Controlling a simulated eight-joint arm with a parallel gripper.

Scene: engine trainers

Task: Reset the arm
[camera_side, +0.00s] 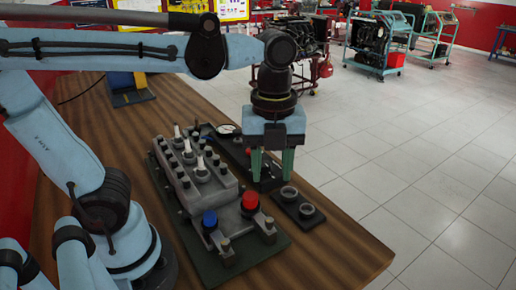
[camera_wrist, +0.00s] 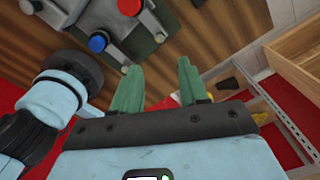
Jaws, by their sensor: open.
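My gripper (camera_side: 271,166) has two green fingers that point down over the right part of the wooden table in the side view. It is just right of the grey engine block model (camera_side: 205,185), which lies on a dark green base plate. In the wrist view the fingers of my gripper (camera_wrist: 156,82) are spread apart, with nothing between them. A red button (camera_side: 250,201) and a blue button (camera_side: 210,219) stand on the model's near end. The red button (camera_wrist: 129,6) and blue button (camera_wrist: 97,43) also show in the wrist view.
A black plate with two metal rings (camera_side: 298,203) lies beside the fingers near the table's right edge. A dark base with a dial (camera_side: 228,130) stands behind. The wooden table (camera_side: 325,250) is bare at the near right. Engine stands (camera_side: 368,45) are far off on the tiled floor.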

